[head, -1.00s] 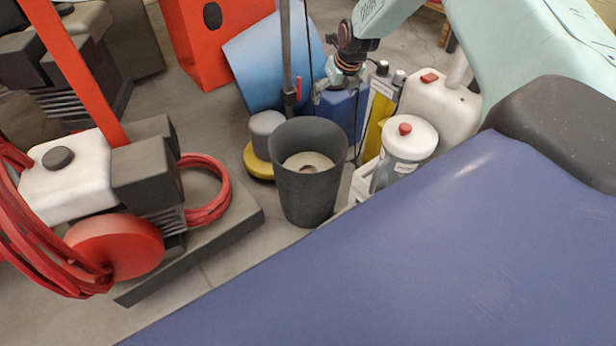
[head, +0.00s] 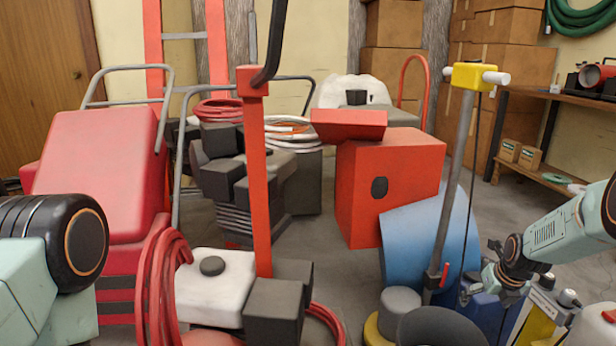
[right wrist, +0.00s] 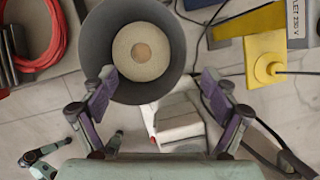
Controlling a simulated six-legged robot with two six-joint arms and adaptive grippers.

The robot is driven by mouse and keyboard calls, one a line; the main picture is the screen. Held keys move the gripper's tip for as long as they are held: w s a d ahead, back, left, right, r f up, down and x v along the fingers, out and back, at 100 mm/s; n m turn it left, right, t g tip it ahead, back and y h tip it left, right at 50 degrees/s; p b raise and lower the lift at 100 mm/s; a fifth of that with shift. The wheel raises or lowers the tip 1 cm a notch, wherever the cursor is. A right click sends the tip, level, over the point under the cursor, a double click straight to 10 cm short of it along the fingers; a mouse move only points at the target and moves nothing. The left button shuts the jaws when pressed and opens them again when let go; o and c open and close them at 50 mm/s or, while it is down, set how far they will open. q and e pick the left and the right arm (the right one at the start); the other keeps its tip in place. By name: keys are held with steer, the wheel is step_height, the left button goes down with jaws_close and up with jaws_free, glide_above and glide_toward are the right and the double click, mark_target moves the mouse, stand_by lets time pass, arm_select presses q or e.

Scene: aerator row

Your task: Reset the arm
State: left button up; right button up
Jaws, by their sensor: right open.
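My right arm (head: 560,235) reaches in from the right in the head view. Its gripper (head: 487,293) hangs behind and right of a dark grey bin (head: 440,328), near a blue container. In the right wrist view my right gripper (right wrist: 160,80) has its two purple-padded fingers spread wide with nothing between them. The bin (right wrist: 176,60) lies beyond the fingertips there, with a pale disc with a tan centre (right wrist: 140,50) inside. My left arm (head: 60,240) shows only as a joint at the left edge; its gripper is out of the head view.
A pole with a yellow head (head: 480,76) stands left of my right arm. A red box (head: 385,190) and a blue drum (head: 420,240) stand behind the bin. A machine with a white tank (head: 215,290) and red hose stands left. Shelves (head: 560,100) line the right wall.

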steer(key=x, duration=0.9)
steer(key=shift+f, duration=0.2)
steer(key=shift+r, duration=0.1)
stand_by(0.4)
